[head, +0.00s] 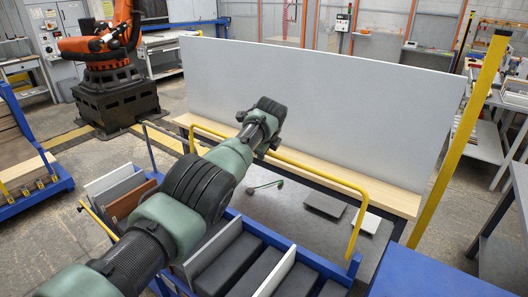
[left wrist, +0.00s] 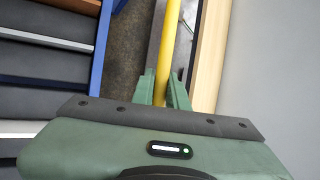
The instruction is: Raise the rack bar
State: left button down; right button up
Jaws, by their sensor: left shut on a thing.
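The yellow rack bar (head: 318,172) is a bent tube along the front of the tall pale panel, with its right end curving down to the blue rack frame (head: 300,254). My left gripper (head: 262,150) is at the middle of the bar, and the arm hides part of it. In the left wrist view the bar (left wrist: 169,50) runs between the two green fingers of my left gripper (left wrist: 163,90), which are shut on it. My right gripper is in neither view.
A large pale panel (head: 320,95) stands upright on a light wooden ledge (head: 395,196) behind the bar. Dark and white boards (head: 228,262) sit in the rack in front. A yellow post (head: 463,135) stands at the right. An orange robot arm (head: 95,42) stands at the back left.

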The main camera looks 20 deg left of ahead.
pick_arm(q)
jog(key=c, duration=1.4)
grip_release()
jog(key=shift+d, duration=0.1)
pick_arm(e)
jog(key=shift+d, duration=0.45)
pick_arm(q)
jog(key=shift+r, duration=0.15)
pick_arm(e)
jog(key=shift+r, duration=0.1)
